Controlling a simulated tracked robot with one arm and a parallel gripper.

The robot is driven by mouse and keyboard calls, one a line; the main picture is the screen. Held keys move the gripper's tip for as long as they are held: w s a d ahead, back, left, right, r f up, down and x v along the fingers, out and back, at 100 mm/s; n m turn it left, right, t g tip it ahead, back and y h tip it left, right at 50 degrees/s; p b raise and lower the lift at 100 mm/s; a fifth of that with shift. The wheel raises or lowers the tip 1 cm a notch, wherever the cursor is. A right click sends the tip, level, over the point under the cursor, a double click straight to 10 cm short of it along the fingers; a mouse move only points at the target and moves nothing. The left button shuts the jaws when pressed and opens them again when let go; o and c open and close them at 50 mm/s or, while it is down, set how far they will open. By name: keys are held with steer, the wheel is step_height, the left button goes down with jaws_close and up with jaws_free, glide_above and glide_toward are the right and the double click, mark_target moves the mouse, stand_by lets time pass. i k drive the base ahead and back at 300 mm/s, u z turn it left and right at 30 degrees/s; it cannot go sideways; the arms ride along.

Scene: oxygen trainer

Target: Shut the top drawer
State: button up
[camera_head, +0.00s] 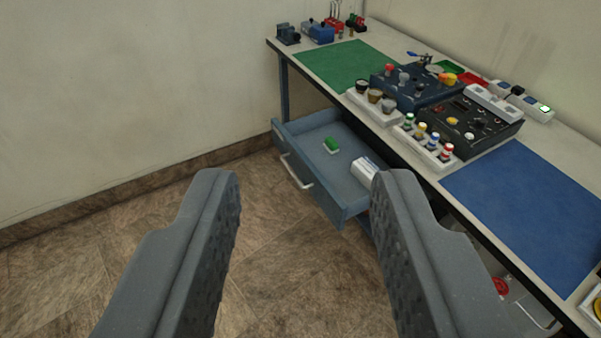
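The top drawer (331,199) is blue and stands pulled out from under the workbench, to the left of the picture's right half. Its pale bar handle (297,173) is on the front panel, facing left. Inside lie a small green item (331,146) and a white box-like item (364,171), the latter partly hidden by my right finger. My gripper (305,190) is open and empty, with its two grey fingers wide apart in the foreground. It appears nearer to me than the drawer, with no visible contact.
Bare tiled floor (262,262) lies before the drawer. A wall (120,90) stands at the left.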

mark_target(328, 178)
steer(key=u, duration=0.05)
steer(key=i, duration=1)
steer(key=z, duration=0.1)
